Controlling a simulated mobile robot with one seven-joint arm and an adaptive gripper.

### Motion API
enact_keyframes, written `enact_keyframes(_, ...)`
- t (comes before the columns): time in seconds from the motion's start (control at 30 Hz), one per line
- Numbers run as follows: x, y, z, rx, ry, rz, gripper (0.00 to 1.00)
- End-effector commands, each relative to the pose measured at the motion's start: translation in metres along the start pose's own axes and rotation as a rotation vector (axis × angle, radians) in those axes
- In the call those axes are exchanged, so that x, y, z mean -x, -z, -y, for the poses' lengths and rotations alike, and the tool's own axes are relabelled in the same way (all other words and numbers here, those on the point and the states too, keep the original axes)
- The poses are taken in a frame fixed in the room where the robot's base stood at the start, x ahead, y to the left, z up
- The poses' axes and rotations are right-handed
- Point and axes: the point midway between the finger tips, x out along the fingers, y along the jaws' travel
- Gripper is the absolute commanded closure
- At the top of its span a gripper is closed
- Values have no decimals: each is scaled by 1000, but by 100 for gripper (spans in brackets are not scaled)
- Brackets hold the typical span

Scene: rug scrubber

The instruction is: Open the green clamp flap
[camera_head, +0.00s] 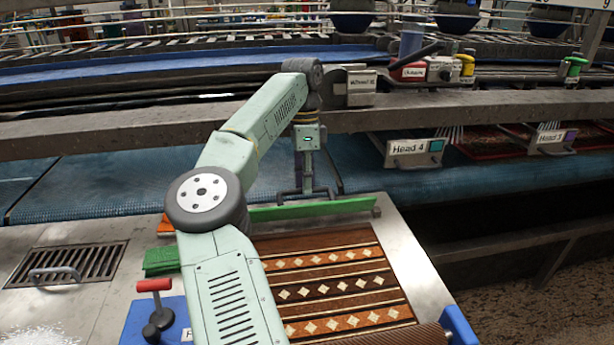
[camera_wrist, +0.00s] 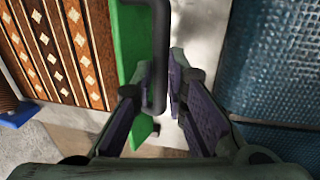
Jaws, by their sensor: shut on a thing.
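The green clamp flap (camera_head: 320,209) is a long green bar across the far end of the patterned rug (camera_head: 330,285). In the wrist view the flap (camera_wrist: 133,45) runs along the rug's edge, with a dark bar handle (camera_wrist: 160,35) beside it. My gripper (camera_wrist: 163,80) has one finger on each side of this handle and is shut on it. In the head view my gripper (camera_head: 308,188) points down just behind the flap, and my arm hides the flap's left part. The flap looks tilted up from the rug, but I cannot tell its angle exactly.
A blue conveyor belt (camera_head: 100,188) lies behind the metal table (camera_head: 405,255). A floor-type grate (camera_head: 68,265) and a red-handled lever (camera_head: 154,286) are at the left. A grey beam (camera_head: 120,129) and a "Head 4" box (camera_head: 410,148) stand behind.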

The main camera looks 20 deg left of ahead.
Motion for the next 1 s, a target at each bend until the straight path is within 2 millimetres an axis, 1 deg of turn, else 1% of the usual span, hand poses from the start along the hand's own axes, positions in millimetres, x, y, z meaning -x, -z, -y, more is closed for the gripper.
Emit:
enact_keyframes(0.47, 0, 0, 1, -1, -15, 0, 100)
enact_keyframes(0.5, 0, 0, 1, -1, -15, 0, 86)
enact_keyframes(0.7, 0, 0, 1, -1, -15, 0, 73)
enact_keyframes(0.8, 0, 0, 1, -1, -15, 1, 67)
enact_keyframes(1.0, 0, 0, 1, -1, -15, 1, 67)
